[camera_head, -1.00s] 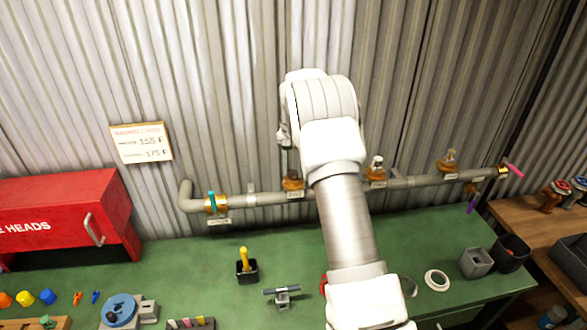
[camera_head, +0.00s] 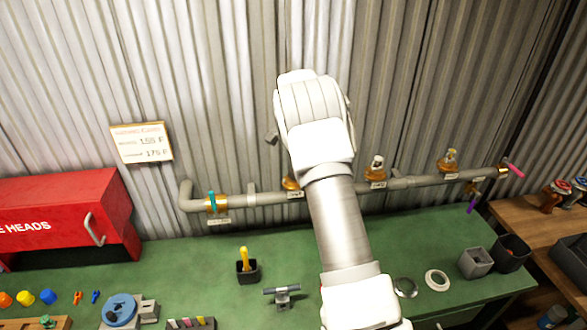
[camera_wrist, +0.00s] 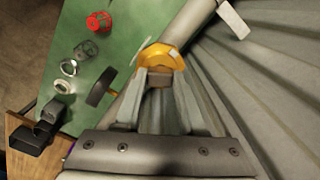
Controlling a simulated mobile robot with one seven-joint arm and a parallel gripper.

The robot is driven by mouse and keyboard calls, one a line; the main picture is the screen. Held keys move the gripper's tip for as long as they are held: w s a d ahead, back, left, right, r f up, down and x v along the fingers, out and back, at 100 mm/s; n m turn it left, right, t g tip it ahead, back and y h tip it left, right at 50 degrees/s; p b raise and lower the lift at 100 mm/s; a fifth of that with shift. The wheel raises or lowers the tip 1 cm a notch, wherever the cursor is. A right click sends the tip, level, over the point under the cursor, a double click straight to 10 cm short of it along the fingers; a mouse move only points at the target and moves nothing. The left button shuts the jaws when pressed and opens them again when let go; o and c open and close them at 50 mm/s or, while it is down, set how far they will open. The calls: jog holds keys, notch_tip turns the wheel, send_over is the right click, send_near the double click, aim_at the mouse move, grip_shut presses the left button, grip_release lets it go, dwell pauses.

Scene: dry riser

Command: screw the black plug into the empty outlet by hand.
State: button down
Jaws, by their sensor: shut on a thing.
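In the wrist view my gripper (camera_wrist: 158,88) is shut on a small dark, brownish piece (camera_wrist: 160,79), which I take to be the black plug; only its end shows between the fingertips. It lies right against an orange-brass outlet (camera_wrist: 160,54) on the grey pipe (camera_wrist: 192,30). Whether its thread is engaged is hidden. Part of a brass outlet (camera_head: 290,183) shows at the arm's left edge on the pipe (camera_head: 262,199).
Further right on the pipe are two sprinkler-fitted outlets (camera_head: 376,170) (camera_head: 449,162) and a pink-handled valve (camera_head: 513,168). A teal-levered valve (camera_head: 212,202) is at left. Corrugated wall (camera_head: 220,90) stands behind the pipe.

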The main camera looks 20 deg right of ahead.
jog(key=shift+m, duration=0.9)
jog(key=shift+c, duration=2.1)
grip_release()
